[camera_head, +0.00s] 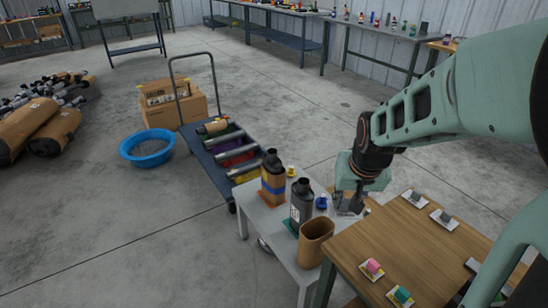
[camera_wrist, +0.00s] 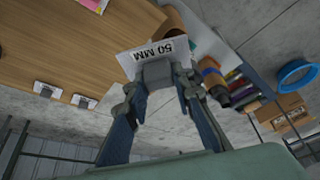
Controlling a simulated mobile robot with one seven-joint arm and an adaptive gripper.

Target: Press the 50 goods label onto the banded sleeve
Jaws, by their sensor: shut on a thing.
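The 50 goods label (camera_wrist: 158,52) is a white plate with black "50 MM" print and a grey block on its back. My gripper (camera_wrist: 157,76) is shut on that grey block. In the head view my gripper (camera_head: 350,200) hangs between the grey table and the wooden table, and the label is hard to make out there. The banded sleeve (camera_head: 273,183), brown with blue and yellow bands around a dark-necked muffler, stands upright on the grey table, left of my gripper and apart from it. It also shows in the wrist view (camera_wrist: 210,71), partly hidden.
The wooden table (camera_head: 420,245) holds several other labels. A loaded cart (camera_head: 208,155) and blue basin (camera_head: 147,148) stand beyond.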

